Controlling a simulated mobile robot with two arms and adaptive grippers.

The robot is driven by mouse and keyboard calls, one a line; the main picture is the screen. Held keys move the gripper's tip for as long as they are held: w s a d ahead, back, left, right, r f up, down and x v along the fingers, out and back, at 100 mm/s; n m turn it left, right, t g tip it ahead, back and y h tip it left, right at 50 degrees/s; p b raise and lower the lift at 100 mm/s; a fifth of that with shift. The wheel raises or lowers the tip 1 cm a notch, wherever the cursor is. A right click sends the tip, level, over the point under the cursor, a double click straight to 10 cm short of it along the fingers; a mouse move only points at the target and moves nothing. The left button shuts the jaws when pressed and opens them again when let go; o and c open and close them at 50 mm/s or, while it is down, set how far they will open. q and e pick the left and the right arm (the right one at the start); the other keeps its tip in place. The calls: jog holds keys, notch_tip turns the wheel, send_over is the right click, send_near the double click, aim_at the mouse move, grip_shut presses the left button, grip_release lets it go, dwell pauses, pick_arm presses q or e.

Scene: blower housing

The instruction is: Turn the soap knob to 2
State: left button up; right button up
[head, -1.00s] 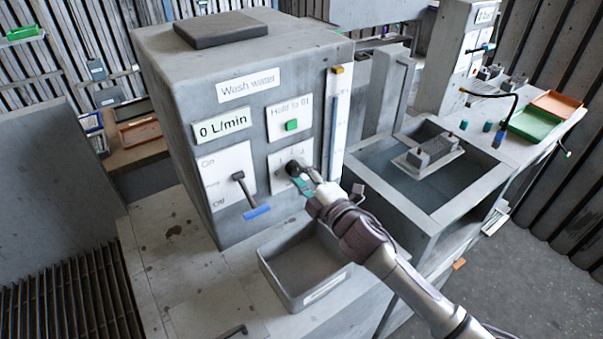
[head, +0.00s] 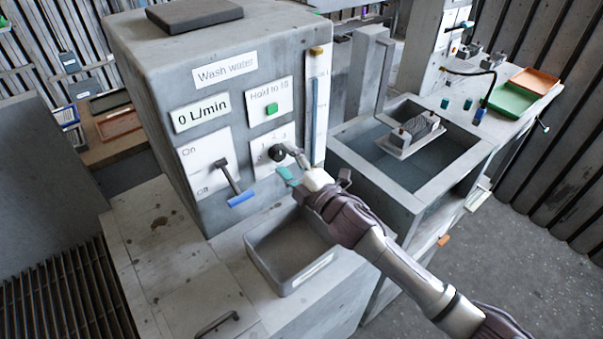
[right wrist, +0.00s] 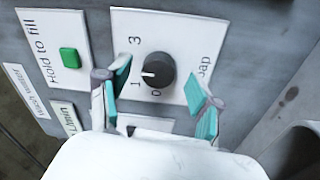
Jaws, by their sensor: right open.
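The soap knob (right wrist: 160,70) is a round black dial on a white plate (right wrist: 190,35), with its white pointer mark facing left in the right wrist view. The labels 0, 1 and 3 show around it. The pointer lies between 1 and 3; the label there is hidden behind a finger. My right gripper (right wrist: 158,75) is open, with one teal-padded finger on each side of the knob, apart from it. In the head view the knob (head: 278,153) is on the front of the grey machine, with the right gripper (head: 292,166) just at its lower right. My left gripper is out of view.
A green hold-to-fill button (head: 271,108) is above the knob. A blue-handled lever (head: 228,180) is to its left. A grey open tray (head: 262,262) sits below. A water basin (head: 350,150) stands to the right. The display (head: 202,111) reads 0 L/min.

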jog(key=v, duration=1.1)
